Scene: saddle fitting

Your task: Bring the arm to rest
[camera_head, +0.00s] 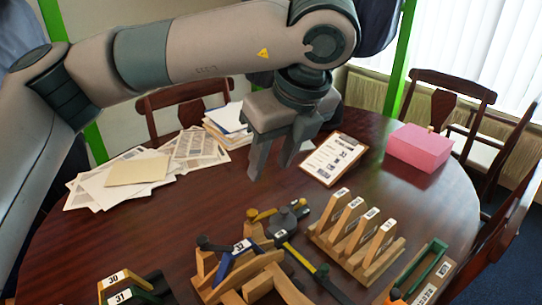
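My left arm comes in from the left across the top of the head camera view. Its gripper (271,170) hangs over the round wooden table (225,190), fingers pointing down. The two fingers stand apart with a gap between them, and nothing shows in the gap. The gripper is behind the wooden stands and left of the clipboard (334,158). I cannot tell its exact height above the table. My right gripper is not in view.
A wooden rack with numbered uprights (352,240) stands front right, beside a wooden stand with tools (240,275). Papers (125,172) cover the left. Chairs surround the table.

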